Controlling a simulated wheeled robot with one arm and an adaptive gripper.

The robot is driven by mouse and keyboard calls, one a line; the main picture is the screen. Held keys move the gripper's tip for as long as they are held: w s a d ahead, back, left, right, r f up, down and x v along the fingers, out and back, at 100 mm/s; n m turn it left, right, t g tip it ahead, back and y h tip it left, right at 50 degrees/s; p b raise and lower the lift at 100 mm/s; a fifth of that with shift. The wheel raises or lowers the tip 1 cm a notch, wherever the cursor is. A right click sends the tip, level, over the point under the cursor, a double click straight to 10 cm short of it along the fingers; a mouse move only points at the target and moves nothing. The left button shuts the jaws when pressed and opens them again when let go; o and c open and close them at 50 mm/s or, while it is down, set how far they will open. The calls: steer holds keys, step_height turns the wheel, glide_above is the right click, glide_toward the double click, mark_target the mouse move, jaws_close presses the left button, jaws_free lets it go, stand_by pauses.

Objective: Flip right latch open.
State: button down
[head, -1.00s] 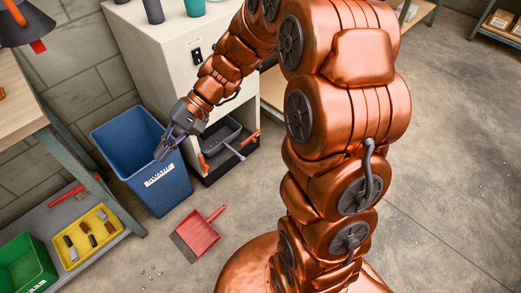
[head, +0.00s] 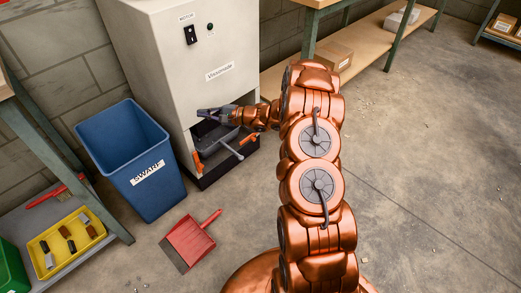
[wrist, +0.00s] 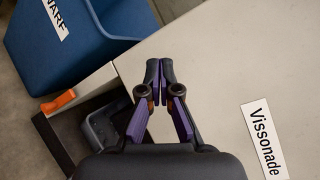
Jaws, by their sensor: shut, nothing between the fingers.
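The right latch (head: 248,139) is a small orange lever at the right side of the low opening in the pale cabinet. It slants up to the right. The left latch (head: 197,163) is orange and stands at the opening's left edge. It seems to be the orange piece (wrist: 58,102) in the wrist view, where I cannot make out the right latch. A grey tray (head: 217,147) with a bar handle sits between them. My gripper (head: 203,113) is shut and empty, pointing left across the cabinet front above the tray. It is up and left of the right latch, apart from it.
The blue swarf bin (head: 137,165) stands left of the opening. A red dustpan (head: 190,242) lies on the floor in front. The cabinet face (wrist: 225,70) is close to my fingers. A workbench shelf (head: 350,55) is to the right. Open floor lies at the right.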

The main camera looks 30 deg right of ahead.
steer(key=w+d+f+m+t+h+b, duration=0.2)
steer(key=d+f+m+t+h+b, duration=0.25)
steer(key=d+f, duration=1.15)
steer(key=s+d+f+m+h+b, duration=0.2)
steer(key=d+f, duration=0.5)
steer(key=f, duration=0.4)
steer(key=s+d+f+m+h+b, duration=0.3)
steer(key=s+d+f+h, duration=0.2)
steer(key=f, duration=0.6)
steer(key=d+h, duration=0.1)
steer(key=d, duration=0.1)
steer(key=shift+s+d+g+b, duration=0.15)
steer(key=shift+d+g+b, duration=0.15)
steer(key=shift+g+b, duration=0.05)
steer(key=w+a+b, duration=0.2)
steer(key=w+b, duration=0.4)
steer(key=w, duration=0.5)
steer(key=shift+w+a, duration=0.15)
steer(key=shift+a, duration=0.25)
steer(key=shift+r+m, duration=0.2)
steer(key=shift+m, duration=0.05)
